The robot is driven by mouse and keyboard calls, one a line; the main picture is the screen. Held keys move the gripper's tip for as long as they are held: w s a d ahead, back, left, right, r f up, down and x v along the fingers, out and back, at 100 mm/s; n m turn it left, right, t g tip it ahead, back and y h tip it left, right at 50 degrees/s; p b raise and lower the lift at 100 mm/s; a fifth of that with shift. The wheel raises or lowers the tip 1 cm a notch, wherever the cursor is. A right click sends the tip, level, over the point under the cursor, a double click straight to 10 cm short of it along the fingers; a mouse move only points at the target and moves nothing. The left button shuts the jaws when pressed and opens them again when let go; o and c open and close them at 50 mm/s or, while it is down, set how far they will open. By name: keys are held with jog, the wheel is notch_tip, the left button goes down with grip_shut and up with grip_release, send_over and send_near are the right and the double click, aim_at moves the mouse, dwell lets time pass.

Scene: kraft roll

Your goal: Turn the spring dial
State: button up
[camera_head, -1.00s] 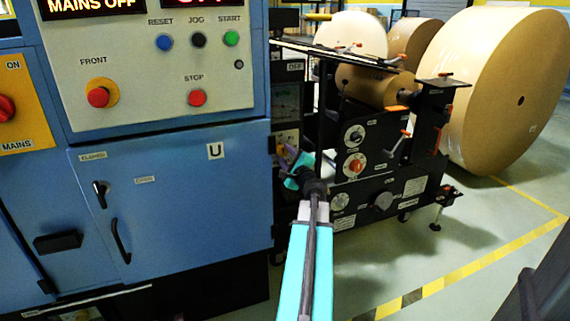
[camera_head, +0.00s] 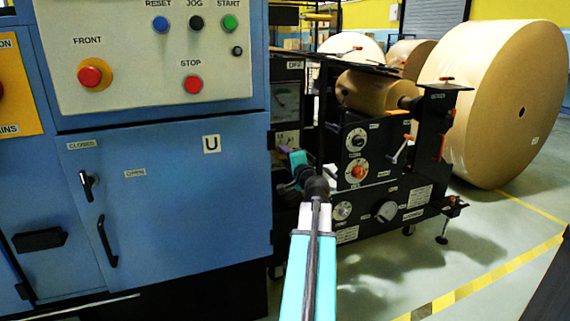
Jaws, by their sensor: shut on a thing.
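My gripper (camera_head: 286,153) is small in the picture, beyond the teal wrist of my arm and just right of the blue cabinet. Its fingers are at a small pale panel (camera_head: 287,138) on the dark machine and are shut on what seems to be the spring dial. The dial itself is hidden behind the fingers and wrist, so its setting cannot be read.
The blue cabinet (camera_head: 165,205) with its button panel (camera_head: 140,60) stands close on the left. Right of my arm, the dark roll stand carries an upper dial (camera_head: 356,139) and an orange dial (camera_head: 357,170). A large kraft roll (camera_head: 490,110) stands behind.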

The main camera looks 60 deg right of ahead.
jog(key=shift+n, duration=0.4)
jog(key=o, duration=1.1)
jog(key=shift+c, duration=0.2)
jog(key=shift+a, duration=0.1)
